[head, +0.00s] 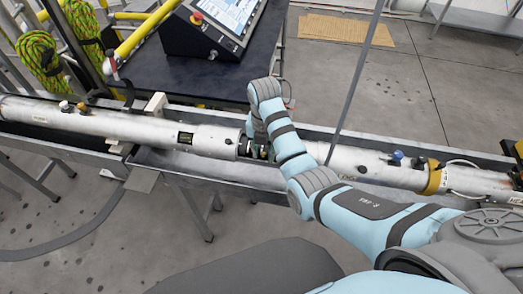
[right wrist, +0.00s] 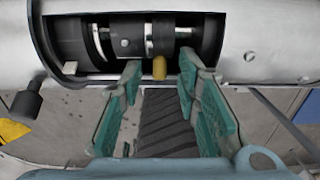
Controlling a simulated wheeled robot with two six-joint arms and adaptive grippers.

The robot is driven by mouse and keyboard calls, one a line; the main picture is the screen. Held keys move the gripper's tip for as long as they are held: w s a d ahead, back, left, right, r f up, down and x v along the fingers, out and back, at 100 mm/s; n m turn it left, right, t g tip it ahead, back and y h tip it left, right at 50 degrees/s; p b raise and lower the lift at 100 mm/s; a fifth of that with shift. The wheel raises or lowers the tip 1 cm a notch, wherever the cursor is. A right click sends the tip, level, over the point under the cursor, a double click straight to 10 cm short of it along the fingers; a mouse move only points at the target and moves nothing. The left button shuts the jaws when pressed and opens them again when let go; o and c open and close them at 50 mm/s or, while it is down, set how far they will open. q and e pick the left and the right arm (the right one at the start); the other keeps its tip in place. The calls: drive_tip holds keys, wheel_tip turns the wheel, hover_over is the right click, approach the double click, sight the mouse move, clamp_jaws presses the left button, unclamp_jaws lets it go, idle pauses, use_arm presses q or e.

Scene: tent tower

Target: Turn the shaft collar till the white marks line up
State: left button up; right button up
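The shaft collar (right wrist: 162,35) shows in the right wrist view inside a cut-out window of a silver tube (right wrist: 258,35). It is a dark band with a brass-coloured peg (right wrist: 159,69) pointing down towards me. A pale ring edge and a bolt sit beside it. A small white block (right wrist: 70,68) is at the window's lower left; I cannot tell whether it is one of the marks. My right gripper (right wrist: 160,78) is open, its teal fingers either side of the peg, apparently not touching it. In the head view my right wrist largely hides the collar. My left gripper is out of view.
The long tube (head: 90,118) lies in a grey metal trough (head: 200,175) across the head view. Behind it stand a dark table (head: 215,75) and a control console (head: 205,25). A thin grey post (head: 355,85) rises close to my right arm. A dark knob (right wrist: 27,100) projects below the tube.

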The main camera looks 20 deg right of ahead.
clamp_jaws()
drive_tip(key=shift+d+r, duration=0.1)
